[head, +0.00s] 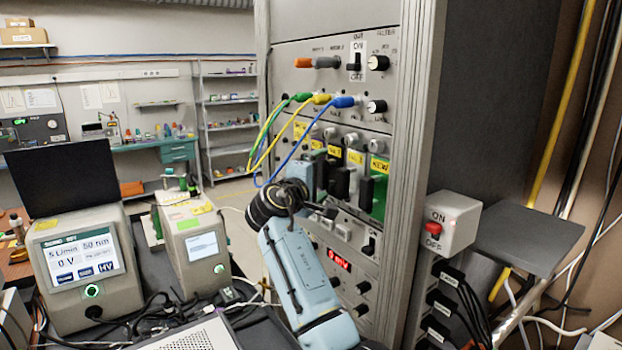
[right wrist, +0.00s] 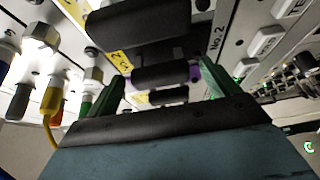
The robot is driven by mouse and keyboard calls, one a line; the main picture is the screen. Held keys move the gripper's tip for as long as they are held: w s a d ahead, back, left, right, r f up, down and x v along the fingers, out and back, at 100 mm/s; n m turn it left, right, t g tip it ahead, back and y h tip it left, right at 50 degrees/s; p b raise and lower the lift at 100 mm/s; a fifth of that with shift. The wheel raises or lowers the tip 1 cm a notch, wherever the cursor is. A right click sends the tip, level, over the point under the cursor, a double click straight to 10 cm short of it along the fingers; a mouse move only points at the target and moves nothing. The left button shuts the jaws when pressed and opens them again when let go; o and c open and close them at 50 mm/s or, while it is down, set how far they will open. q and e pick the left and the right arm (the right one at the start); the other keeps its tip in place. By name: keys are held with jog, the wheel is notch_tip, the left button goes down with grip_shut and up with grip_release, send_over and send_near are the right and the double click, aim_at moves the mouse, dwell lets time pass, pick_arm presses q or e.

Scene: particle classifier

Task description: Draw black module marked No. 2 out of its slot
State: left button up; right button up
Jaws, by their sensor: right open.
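Several black modules with yellow labels sit side by side in the rack (head: 428,120). In the head view, black handles (head: 366,192) stick out below the labels; the lettering is too small to be sure of. My right gripper (head: 322,174) is in front of this row, its fingertips partly hidden. In the right wrist view, its two green fingers (right wrist: 160,84) stand apart. A black handle (right wrist: 165,75) shows between them, beside a "No. 2" marking (right wrist: 217,42). I cannot tell whether the fingers touch it. My left gripper is out of view.
Green, yellow and blue cables (head: 285,135) loop down from sockets above, left of my right gripper. A box with a red button (head: 433,228) is mounted at the right of the rack. Instruments (head: 78,262) and loose cables crowd the bench at left.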

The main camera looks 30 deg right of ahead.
jog(key=shift+w+d, duration=0.2)
jog(key=shift+d, duration=0.1)
jog(key=shift+c, duration=0.5)
jog(key=shift+r, duration=0.1)
jog(key=c, duration=1.4)
jog(key=shift+o, duration=0.2)
jog(key=shift+a, duration=0.3)
jog(key=shift+s+a+b, duration=0.2)
jog(key=shift+a+b, duration=0.5)
jog(key=shift+a, duration=1.75)
jog(key=shift+s+a+b, duration=0.2)
jog(key=shift+a+b, duration=0.45)
jog(key=shift+a, duration=1.8)
jog(key=shift+s+a+b, duration=0.2)
jog(key=shift+a+b, duration=0.5)
jog(key=shift+a, duration=1.75)
jog(key=shift+a, duration=0.1)
